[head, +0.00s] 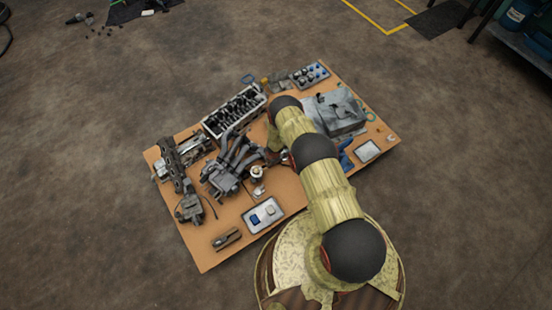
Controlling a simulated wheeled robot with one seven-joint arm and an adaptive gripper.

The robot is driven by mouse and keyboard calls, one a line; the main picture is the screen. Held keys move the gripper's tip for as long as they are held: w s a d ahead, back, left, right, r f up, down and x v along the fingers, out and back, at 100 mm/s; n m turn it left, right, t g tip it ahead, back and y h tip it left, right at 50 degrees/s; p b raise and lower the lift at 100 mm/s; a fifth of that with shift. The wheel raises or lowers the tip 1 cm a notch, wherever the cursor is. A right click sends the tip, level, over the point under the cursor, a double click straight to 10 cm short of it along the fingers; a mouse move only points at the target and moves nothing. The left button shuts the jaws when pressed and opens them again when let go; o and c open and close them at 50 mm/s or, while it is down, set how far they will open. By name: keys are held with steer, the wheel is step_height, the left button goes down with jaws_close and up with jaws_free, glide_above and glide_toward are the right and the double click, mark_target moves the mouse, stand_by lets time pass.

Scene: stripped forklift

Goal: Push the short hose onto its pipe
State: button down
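I cannot make out the short hose or its pipe for certain in the head view; parts are small there. A grey manifold with several curved pipes (238,155) lies near the middle of the brown board (210,246). My arm reaches over the board from the lower right and bends down just right of these pipes. My gripper is mostly hidden under my arm, close to the manifold's right side, where a small metallic shape shows. Its fingers cannot be made out, nor whether it holds anything.
A cylinder head (234,112) lies behind the manifold, with more engine parts (183,152) to its left. A tray (263,215) with small blue and white items lies in front. A grey box (336,114) stands right of my arm.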

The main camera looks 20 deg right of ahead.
steer(key=shift+w+a+r, duration=0.15)
steer(key=shift+w+a, duration=0.1)
steer(key=shift+w, duration=0.05)
steer(key=c, duration=2)
jaws_free()
steer(key=shift+a, duration=0.1)
steer(key=shift+o, duration=0.8)
steer(key=shift+s, duration=0.2)
steer(key=shift+d, duration=0.2)
step_height(320, 180, up, 12)
steer(key=s, duration=0.2)
steer(key=shift+s+d+f, duration=0.15)
steer(key=shift+f, duration=0.05)
